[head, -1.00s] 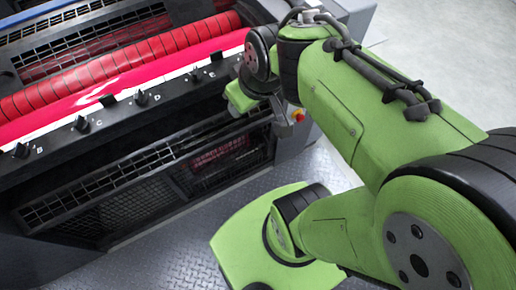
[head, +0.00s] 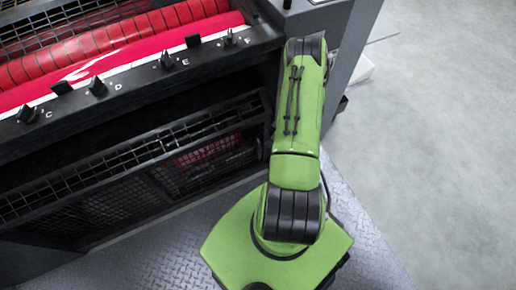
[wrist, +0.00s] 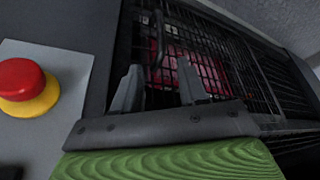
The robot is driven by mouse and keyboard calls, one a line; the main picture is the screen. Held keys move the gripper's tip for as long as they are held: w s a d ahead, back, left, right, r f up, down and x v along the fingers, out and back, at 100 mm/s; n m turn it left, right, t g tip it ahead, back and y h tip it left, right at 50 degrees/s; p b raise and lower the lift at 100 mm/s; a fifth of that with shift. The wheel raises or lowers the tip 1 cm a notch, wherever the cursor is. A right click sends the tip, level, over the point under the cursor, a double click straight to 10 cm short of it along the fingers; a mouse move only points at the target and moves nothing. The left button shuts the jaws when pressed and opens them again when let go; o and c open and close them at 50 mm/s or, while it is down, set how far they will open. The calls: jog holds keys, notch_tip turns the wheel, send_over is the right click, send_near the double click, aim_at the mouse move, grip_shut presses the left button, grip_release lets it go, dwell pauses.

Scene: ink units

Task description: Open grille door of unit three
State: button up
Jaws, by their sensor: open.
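The black grille door (head: 120,165) spans the front of the ink unit below the knob panel in the head view, with red parts showing through its mesh. No unit number is readable. In the wrist view the grille (wrist: 215,60) is close ahead of my gripper (wrist: 158,85), which is open with two grey fingers apart. A dark upright bar, perhaps a handle (wrist: 159,40), shows between and beyond the fingertips; I cannot tell whether they touch it. The door appears shut. In the head view my arm hides my gripper.
A red button on a yellow base (wrist: 25,82) sits on a grey panel left of my gripper. Knobs (head: 97,88) line the ledge above the door, below a red roller (head: 120,38). Grey floor (head: 430,150) lies clear at the right.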

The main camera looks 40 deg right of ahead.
aim_at(260, 149)
jog(key=b+x, duration=0.5)
jog(key=x, duration=0.9)
jog(key=shift+w+f, duration=0.1)
jog(key=shift+f, duration=0.25)
grip_shut()
jog(key=shift+a, duration=0.1)
